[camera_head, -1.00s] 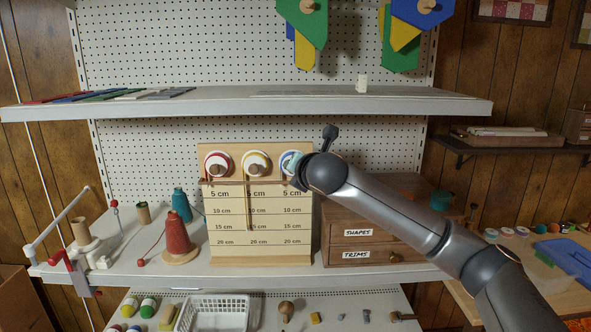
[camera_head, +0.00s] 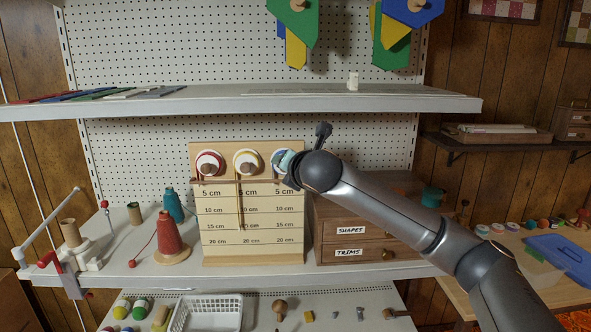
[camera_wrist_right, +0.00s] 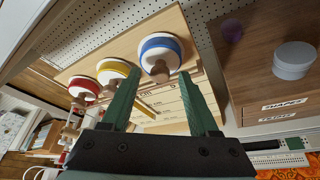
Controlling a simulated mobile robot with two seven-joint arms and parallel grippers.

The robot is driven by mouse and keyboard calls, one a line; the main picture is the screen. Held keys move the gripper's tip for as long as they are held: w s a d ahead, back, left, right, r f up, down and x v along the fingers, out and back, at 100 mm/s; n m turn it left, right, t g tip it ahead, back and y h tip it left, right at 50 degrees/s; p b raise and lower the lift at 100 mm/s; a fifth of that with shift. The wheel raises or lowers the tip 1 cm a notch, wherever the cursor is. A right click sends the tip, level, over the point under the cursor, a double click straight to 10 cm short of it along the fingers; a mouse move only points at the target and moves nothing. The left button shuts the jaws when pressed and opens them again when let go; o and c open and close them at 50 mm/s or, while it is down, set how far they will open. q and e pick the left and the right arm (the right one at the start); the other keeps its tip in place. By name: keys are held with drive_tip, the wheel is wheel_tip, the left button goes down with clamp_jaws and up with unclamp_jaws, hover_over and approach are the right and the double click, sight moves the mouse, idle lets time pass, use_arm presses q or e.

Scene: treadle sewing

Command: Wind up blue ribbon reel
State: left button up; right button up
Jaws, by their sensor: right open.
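The blue ribbon reel (camera_wrist_right: 160,55) is the rightmost of three reels on the wooden measuring board (camera_head: 253,254). It is a white disc with a blue rim and a wooden knob. In the head view the reel (camera_head: 276,157) is largely covered by my right gripper (camera_head: 287,165). In the right wrist view the fingers of my right gripper (camera_wrist_right: 160,75) are apart, one on each side of the knob; I cannot tell whether they touch it. The blue ribbon's hanging length is not clearly visible. My left gripper is not in view.
The red reel (camera_head: 209,163) and yellow reel (camera_head: 246,162) sit left of the blue one. A wooden drawer box (camera_head: 350,215) stands right of the board. A red thread cone (camera_head: 168,236) stands at left. A shelf (camera_head: 240,103) runs above.

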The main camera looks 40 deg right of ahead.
drive_tip(key=b+v, duration=0.1)
drive_tip(key=v, duration=1)
drive_tip(key=shift+s, duration=0.25)
drive_tip(key=a+f+m+g+y, duration=0.1)
drive_tip(key=a+f+m+y, duration=0.3)
drive_tip(key=f, duration=0.6)
drive_tip(key=a+f+m+y, duration=0.1)
drive_tip(key=a+f, duration=0.6)
drive_tip(key=f, duration=0.4)
drive_tip(key=a+f+m+g+y, duration=0.1)
drive_tip(key=a+f+m+y, duration=0.3)
drive_tip(key=f, duration=0.6)
drive_tip(key=s+a+f+m+g+h, duration=0.1)
drive_tip(key=s+a+f+m, duration=0.1)
drive_tip(key=s+f+m, duration=0.5)
drive_tip(key=s+a+f+m+g+h, duration=0.1)
drive_tip(key=s+f+m, duration=0.6)
drive_tip(key=s+f, duration=0.9)
drive_tip(key=shift+s+a+f, duration=0.3)
drive_tip(key=shift+s+a, duration=0.05)
drive_tip(key=shift+a, duration=0.05)
